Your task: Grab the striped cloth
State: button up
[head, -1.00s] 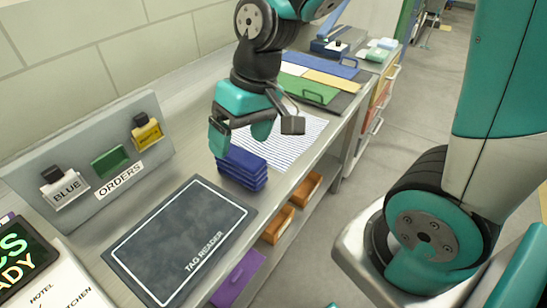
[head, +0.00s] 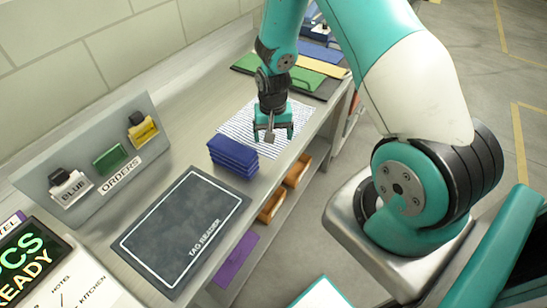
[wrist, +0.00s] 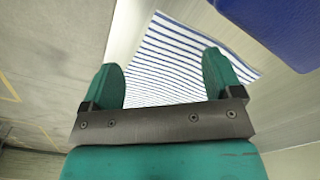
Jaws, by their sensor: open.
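The striped cloth (head: 238,124) is white with thin blue stripes and lies flat on the bench top. It also shows in the wrist view (wrist: 165,62), between and beyond my fingers. My gripper (head: 273,138) is open and empty, pointing down over the right part of the cloth. In the wrist view my gripper's two teal fingers (wrist: 160,85) are spread apart with the cloth behind them. My gripper hides part of the cloth in the head view. I cannot tell how far above the cloth the fingertips are.
A stack of folded blue cloths (head: 233,155) sits just left of my gripper. The dark tag reader mat (head: 180,225) lies nearer the front. An orders board (head: 105,155) stands along the wall. Green and yellow folders (head: 300,75) lie behind. Orange bins (head: 298,172) are below the bench edge.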

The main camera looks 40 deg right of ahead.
aim_at(273, 156)
notch_tip(273, 156, down, 8)
jog(key=b, duration=0.5)
jog(key=shift+r, duration=0.25)
jog(key=shift+s, duration=0.1)
grip_shut()
jog(key=shift+r, duration=0.1)
notch_tip(273, 156, up, 12)
jog(key=p, duration=0.9)
